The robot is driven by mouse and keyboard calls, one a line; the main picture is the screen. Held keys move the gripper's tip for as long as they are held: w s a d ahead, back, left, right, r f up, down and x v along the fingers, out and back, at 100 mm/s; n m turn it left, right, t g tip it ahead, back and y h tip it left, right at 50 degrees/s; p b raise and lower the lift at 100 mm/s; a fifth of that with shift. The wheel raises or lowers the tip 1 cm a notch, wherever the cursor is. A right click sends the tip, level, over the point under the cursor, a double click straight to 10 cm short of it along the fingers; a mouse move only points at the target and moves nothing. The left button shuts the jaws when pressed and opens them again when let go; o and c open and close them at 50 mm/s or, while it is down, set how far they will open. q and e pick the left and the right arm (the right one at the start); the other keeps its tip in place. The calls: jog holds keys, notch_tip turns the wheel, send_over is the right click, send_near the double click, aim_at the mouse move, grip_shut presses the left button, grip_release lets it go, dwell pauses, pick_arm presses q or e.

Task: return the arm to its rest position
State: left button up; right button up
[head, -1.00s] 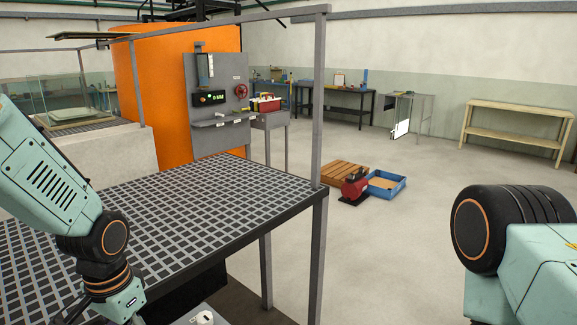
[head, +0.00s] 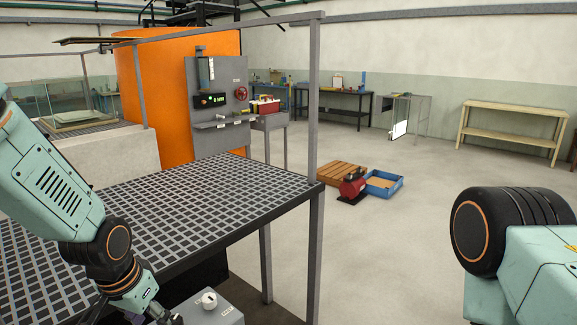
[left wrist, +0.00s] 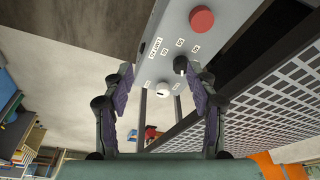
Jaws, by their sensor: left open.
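My left arm comes in from the left in the head view, in front of the grating. Its gripper (head: 163,314) is at the bottom edge, mostly cut off, beside a grey control box (head: 228,314). In the left wrist view my left gripper (left wrist: 160,78) is open, its two fingers apart with nothing held. Beyond the fingers is the box with a red button (left wrist: 202,19), a black knob (left wrist: 181,64) and a white knob (left wrist: 162,89). Whether a finger touches the box cannot be told. My right arm shows at the right; its gripper is out of view.
A black-edged grating platform (head: 150,215) with a grey post (head: 314,150) lies close to my left arm. An upright grey panel (head: 217,105) stands by an orange cylinder (head: 160,75). A pallet (head: 343,173), a red machine (head: 353,186) and a blue tray (head: 384,184) lie on open floor.

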pick_arm(q)
jog(key=s+d+f+n+b, duration=0.1)
jog(key=s+f+b, duration=0.2)
jog(key=s+f, duration=0.35)
jog(key=s+f+n+b, duration=0.2)
jog(key=s+f, duration=0.1)
jog(key=f, duration=0.6)
jog(key=s+d+f+n+b, duration=0.1)
jog(key=s+f+b, duration=0.2)
jog(key=s+f, duration=0.3)
jog(key=s+f+g+b, duration=0.2)
jog(key=s+f+b, duration=0.1)
jog(key=s+f, duration=0.7)
jog(key=s, duration=0.3)
jog(key=shift+f+g+y, duration=0.25)
jog(key=shift+g+y, duration=0.05)
jog(key=shift+g, duration=0.1)
pick_arm(e)
notch_tip(320, 180, down, 11)
jog(key=shift+w+a, duration=0.15)
jog(key=shift+w, duration=0.2)
pick_arm(q)
jog(key=shift+s, duration=0.1)
jog(key=shift+c, duration=0.5)
pick_arm(e)
jog(key=shift+a, duration=0.1)
jog(key=shift+c, duration=0.5)
